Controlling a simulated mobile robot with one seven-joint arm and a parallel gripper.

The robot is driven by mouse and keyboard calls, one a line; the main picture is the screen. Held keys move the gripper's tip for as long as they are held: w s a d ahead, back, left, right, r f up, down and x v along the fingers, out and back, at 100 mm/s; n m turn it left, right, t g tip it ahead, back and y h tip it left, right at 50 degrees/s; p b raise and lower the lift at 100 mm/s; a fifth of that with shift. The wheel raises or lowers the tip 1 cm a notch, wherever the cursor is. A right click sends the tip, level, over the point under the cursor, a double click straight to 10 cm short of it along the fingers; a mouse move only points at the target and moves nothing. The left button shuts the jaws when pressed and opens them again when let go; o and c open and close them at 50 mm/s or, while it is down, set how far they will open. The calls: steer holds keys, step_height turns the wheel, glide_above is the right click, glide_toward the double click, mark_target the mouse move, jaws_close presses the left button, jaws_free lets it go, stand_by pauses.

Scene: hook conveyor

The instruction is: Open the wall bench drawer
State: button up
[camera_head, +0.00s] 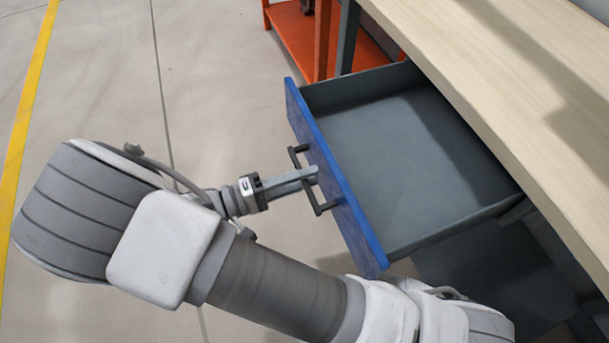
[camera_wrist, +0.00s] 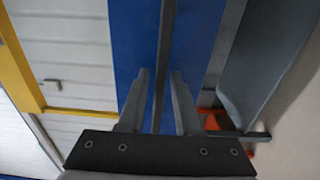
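The wall bench drawer stands pulled out from under the bench, its grey inside (camera_head: 405,160) empty. Its blue front (camera_head: 338,185) carries a black bar handle (camera_head: 322,207). My gripper (camera_head: 313,174) reaches the handle from the left. In the wrist view, the handle bar (camera_wrist: 163,60) runs between the two fingers of my gripper (camera_wrist: 160,88). The fingers stand apart, with a gap visible on each side of the bar. The blue front also shows behind them (camera_wrist: 205,40).
The wooden bench top (camera_head: 520,70) overhangs the drawer on the right. An orange-red rack (camera_head: 300,35) stands behind the drawer at the top. Open grey floor (camera_head: 220,90) with a yellow line (camera_head: 25,110) lies to the left.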

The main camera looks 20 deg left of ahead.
steer(key=shift+o, duration=0.6)
steer(key=b+v, duration=0.3)
steer(key=v, duration=1.4)
steer(key=shift+a+b, duration=0.15)
steer(key=shift+b, duration=0.2)
steer(key=shift+s, duration=0.1)
